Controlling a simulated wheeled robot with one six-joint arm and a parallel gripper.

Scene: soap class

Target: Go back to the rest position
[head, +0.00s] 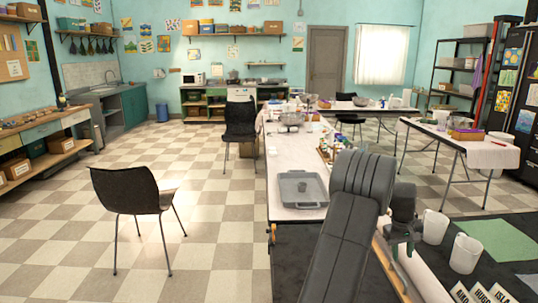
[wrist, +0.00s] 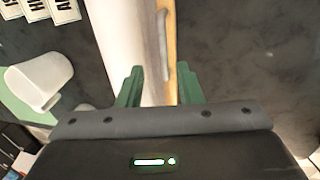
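My gripper (wrist: 160,82) shows in the wrist view with its two green fingers apart and nothing held between them. Below the fingers are a white roll-like strip (wrist: 133,35) and a wooden edge (wrist: 171,60) with a grey handle-like piece on it. I cannot tell how far below they are. In the head view my dark grey arm reaches up from the bottom, over the near end of the tables.
White cups (head: 435,226) and a green sheet (head: 510,239) are on the dark table (head: 480,212) at right, beside name cards (head: 480,294). A grey tray (head: 288,200) is on the white-topped table. A black chair (head: 127,190) stands left; the tiled floor around it is open.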

